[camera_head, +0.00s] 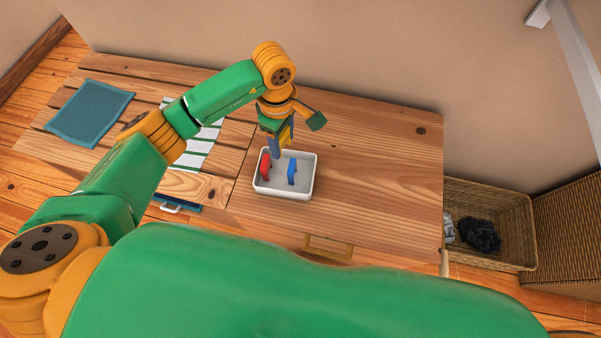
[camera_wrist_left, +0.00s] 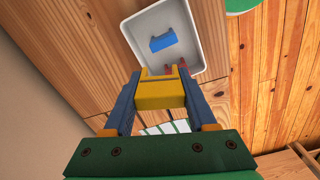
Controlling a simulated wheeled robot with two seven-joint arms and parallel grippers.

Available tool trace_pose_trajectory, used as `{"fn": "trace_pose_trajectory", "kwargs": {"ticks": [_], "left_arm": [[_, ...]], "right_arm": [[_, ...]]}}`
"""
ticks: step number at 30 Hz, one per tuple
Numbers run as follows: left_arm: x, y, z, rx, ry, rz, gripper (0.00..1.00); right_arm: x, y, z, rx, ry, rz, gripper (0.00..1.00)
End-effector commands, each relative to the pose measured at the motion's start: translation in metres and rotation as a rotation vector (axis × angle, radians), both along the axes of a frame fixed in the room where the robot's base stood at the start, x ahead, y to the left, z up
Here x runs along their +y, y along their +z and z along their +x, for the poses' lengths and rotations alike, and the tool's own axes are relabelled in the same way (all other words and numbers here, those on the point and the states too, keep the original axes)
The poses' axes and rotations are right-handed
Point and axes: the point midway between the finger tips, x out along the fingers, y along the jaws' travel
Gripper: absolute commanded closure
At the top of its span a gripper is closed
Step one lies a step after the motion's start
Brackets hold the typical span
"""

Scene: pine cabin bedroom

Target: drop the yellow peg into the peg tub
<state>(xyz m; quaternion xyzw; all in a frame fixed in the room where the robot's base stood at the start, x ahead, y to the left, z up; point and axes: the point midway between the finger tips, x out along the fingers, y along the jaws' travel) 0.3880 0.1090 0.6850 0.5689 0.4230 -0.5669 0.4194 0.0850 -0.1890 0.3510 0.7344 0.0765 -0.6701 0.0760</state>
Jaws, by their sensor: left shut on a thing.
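The yellow peg (camera_wrist_left: 160,93) is clamped between the two blue fingers of my left gripper (camera_wrist_left: 160,84) in the left wrist view. In the head view, my left gripper (camera_head: 277,147) points down at the back edge of the peg tub, and a bit of the yellow peg (camera_head: 286,133) shows beside a finger. The peg tub (camera_head: 313,177) is a white, shallow rectangular tray on the wooden top. A red peg (camera_head: 265,165) and a blue peg (camera_head: 292,172) are inside it. The held peg appears above the tub's back rim; its exact height is unclear. My right gripper is out of view.
A striped green and white cloth (camera_head: 205,148) and a teal cloth (camera_head: 90,112) lie to the left. A wicker basket (camera_head: 487,195) with dark cloth stands right of the wooden top. The top is clear right of the tub (camera_head: 380,165).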

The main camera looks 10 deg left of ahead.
Motion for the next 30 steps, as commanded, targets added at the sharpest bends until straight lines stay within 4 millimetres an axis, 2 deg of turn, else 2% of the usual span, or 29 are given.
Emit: {"fn": "trace_pose_trajectory", "kwargs": {"ticks": [5,12,21,22,25,30], "left_arm": [[0.000,-0.019,0.000,-0.001,0.002,0.000,0.94],[0.000,-0.057,0.000,-0.001,0.000,-0.001,0.94],[0.000,-0.059,0.000,-0.001,-0.001,-0.001,0.94],[0.000,-0.059,0.000,-0.001,-0.001,-0.001,0.35],[0.000,-0.059,0.000,-0.001,-0.001,0.000,0.08],[0.000,-0.059,0.000,-0.001,-0.001,0.000,0.08]], "right_arm": [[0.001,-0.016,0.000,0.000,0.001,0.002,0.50],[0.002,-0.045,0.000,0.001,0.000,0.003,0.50],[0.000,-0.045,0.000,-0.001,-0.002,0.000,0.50],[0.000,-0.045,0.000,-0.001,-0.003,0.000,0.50],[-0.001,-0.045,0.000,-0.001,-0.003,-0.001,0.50],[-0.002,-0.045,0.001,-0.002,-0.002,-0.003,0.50]]}}
